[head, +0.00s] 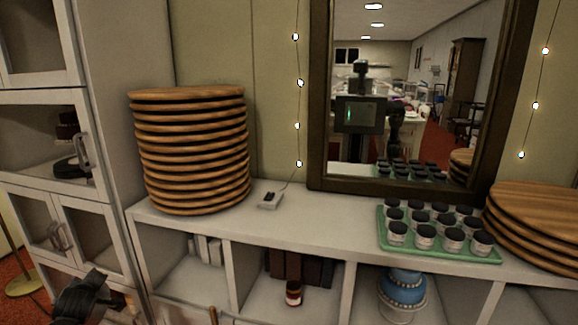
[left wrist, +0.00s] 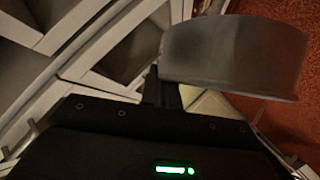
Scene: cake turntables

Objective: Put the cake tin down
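The cake tin (left wrist: 232,55) is a round grey metal tin in the upper right of the left wrist view. My left gripper (left wrist: 166,88) has its dark fingers together at the tin's left edge and appears shut on its wall, holding it above the floor. In the head view my left gripper (head: 88,297) is a dark shape at the bottom left, low in front of the white cabinet; the tin cannot be made out there. My right gripper is in neither view.
A white shelf unit (head: 330,218) carries a tall stack of wooden turntables (head: 197,150), a green tray (head: 455,254) of small jars and another wooden stack (head: 540,228). Its top is clear in the middle. A blue cake (head: 402,290) sits in a compartment below. A white cabinet (head: 105,165) stands left.

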